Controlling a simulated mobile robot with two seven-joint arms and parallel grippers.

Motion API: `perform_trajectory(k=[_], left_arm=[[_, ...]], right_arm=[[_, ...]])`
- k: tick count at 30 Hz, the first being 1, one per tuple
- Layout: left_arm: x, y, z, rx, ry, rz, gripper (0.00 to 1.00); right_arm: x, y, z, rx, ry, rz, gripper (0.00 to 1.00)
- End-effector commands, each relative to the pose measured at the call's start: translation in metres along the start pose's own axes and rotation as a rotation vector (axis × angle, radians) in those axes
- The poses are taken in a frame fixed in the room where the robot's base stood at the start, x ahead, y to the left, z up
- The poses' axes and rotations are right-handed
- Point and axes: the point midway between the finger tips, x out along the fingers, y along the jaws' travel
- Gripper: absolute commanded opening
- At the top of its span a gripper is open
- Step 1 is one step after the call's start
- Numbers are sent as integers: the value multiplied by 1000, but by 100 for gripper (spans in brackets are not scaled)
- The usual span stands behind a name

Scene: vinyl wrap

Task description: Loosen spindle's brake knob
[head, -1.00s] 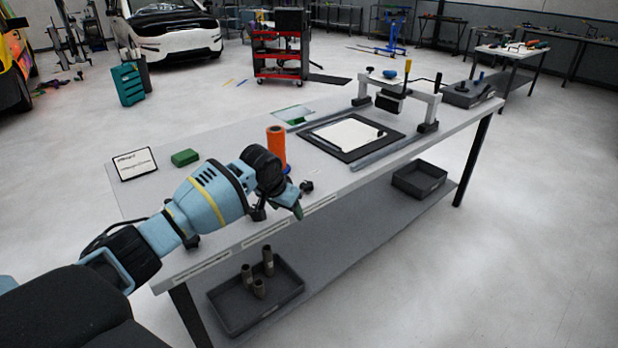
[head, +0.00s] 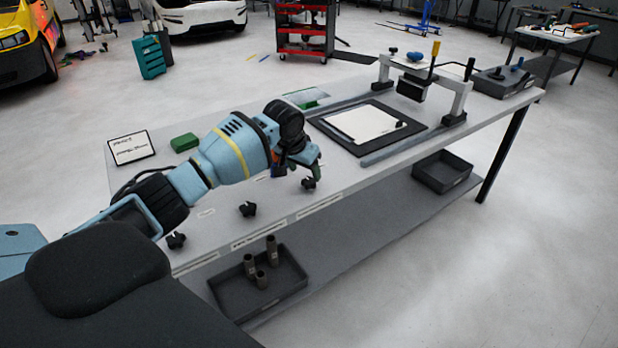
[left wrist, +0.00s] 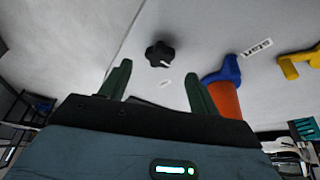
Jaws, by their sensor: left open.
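Several black star-shaped knobs sit along the table's front edge in the head view: a right one (head: 308,184), a middle one (head: 247,209) and a left one (head: 176,240). An orange roll (left wrist: 226,100) with a blue end (left wrist: 222,72) is beside the right finger in that view. My gripper and forearm mostly hide the roll in the head view. My right gripper is not in view.
A black-framed mat with a white sheet (head: 365,124) and a white gantry (head: 453,104) occupy the table's right part. Grey bins (head: 225,307) (head: 443,183) are on the lower shelf. A yellow piece (left wrist: 298,60) shows at right.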

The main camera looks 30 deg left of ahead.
Motion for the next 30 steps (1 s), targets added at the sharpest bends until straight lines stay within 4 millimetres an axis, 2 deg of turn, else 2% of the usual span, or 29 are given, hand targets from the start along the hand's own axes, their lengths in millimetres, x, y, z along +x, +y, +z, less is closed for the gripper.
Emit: perform_trajectory(k=[1, 3, 9, 21, 30], left_arm=[[13, 0, 2, -2, -6, 1, 62], [23, 0, 2, -1, -6, 1, 62], [43, 0, 1, -1, -3, 0, 62], [48, 0, 0, 0, 1, 0, 61], [48, 0, 0, 0, 0, 0, 21]], right_arm=[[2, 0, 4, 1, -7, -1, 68], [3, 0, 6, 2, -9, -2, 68], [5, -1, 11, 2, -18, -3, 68], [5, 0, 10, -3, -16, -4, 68], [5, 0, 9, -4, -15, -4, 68]])
